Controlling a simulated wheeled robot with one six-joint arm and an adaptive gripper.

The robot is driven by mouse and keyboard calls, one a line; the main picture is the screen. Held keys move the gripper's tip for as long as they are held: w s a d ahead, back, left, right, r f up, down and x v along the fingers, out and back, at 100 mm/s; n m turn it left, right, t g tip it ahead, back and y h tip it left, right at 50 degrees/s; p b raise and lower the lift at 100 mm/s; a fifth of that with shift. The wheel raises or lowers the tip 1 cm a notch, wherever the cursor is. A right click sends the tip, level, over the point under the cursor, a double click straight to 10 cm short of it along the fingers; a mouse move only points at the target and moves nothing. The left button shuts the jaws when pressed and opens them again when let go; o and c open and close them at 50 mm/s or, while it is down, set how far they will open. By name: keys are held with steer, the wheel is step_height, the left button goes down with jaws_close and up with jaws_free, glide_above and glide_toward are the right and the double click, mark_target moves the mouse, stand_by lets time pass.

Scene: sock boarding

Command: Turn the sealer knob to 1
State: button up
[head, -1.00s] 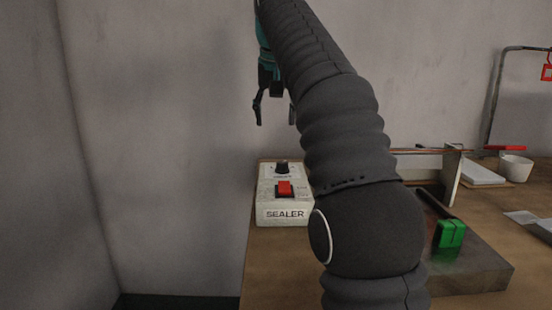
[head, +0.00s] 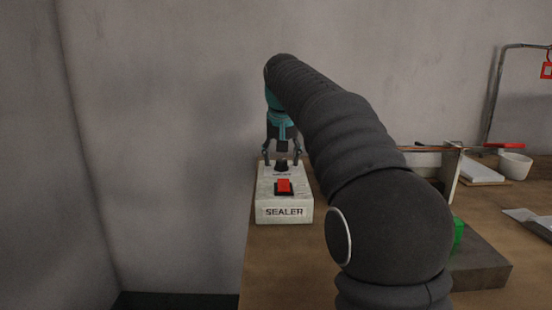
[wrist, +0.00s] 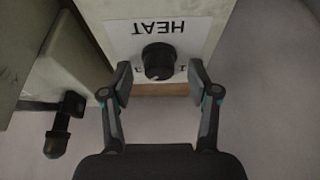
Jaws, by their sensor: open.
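The sealer (head: 264,199) is a white box with a "SEALER" label, at the left end of the wooden table. On its front top is a red rocker switch (head: 284,185). The black knob (head: 281,166) is behind the switch, and it also shows in the wrist view (wrist: 159,61) beside an upside-down "HEAT" label. The markings around it are too small and partly covered to read surely. My gripper (head: 282,156) is open above the knob, fingers pointing down. In the wrist view, its open fingertips (wrist: 160,79) lie on either side of the knob, apart from it.
A grey block (head: 482,268) with a green part (head: 458,235) is right of my arm, partly hidden. A white bowl (head: 515,165) and a stack of white sheets (head: 481,172) stand farther right. A wall is close behind and left of the sealer.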

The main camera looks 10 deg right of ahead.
steer(key=shift+f, duration=0.1)
steer(key=c, duration=1.2)
steer(key=shift+o, duration=0.2)
steer(key=shift+a, duration=0.15)
steer(key=shift+n, duration=0.3)
steer(key=n+y, duration=0.2)
steer(key=n, duration=0.2)
steer(key=shift+d, duration=0.2)
steer(key=n, duration=0.2)
steer(key=n+g+y, duration=0.1)
steer(key=n, duration=0.2)
steer(key=shift+w+d+n+y, duration=0.1)
steer(key=shift+d+n+y, duration=0.05)
steer(key=shift+n+y, duration=0.15)
